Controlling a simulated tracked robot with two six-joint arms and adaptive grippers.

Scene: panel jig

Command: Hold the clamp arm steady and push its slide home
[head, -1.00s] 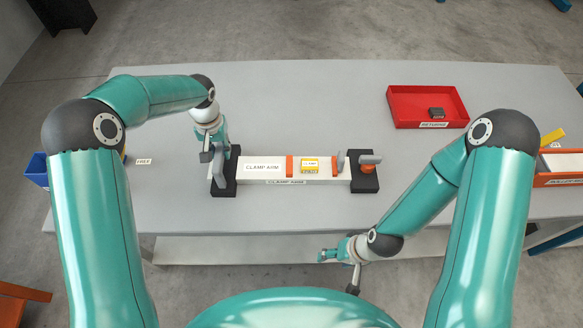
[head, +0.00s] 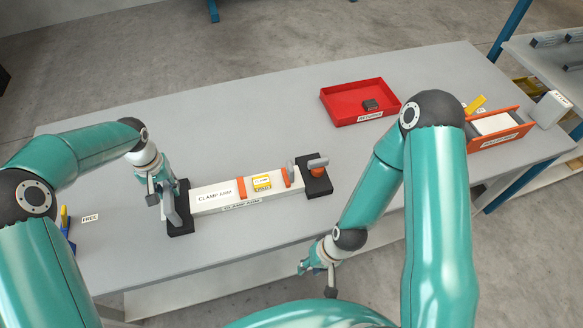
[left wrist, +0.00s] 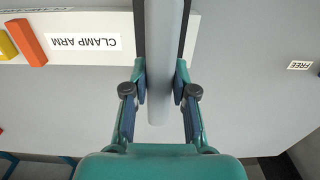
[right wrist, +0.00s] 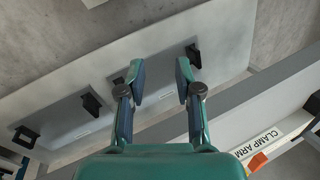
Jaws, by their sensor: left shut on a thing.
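The white clamp arm (head: 222,208) lies along the front part of the table, its ends in black blocks. My left gripper (left wrist: 161,90) is shut on the grey upright handle (left wrist: 160,45) at its left end; the handle also shows in the head view (head: 171,210). A yellow labelled block (head: 261,182) sits on the bar between two orange pieces (head: 241,187). A grey knob (head: 317,162) stands at the right end. I cannot tell which part is the slide. My right gripper (right wrist: 160,80) is open and empty, apart from the clamp arm, near the table's front edge.
A red tray (head: 345,117) with a dark block stands behind the clamp arm. An orange bin (head: 512,136) is at the right end of the table. A FREE label (head: 91,218) lies at left. The table behind the clamp arm is largely clear.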

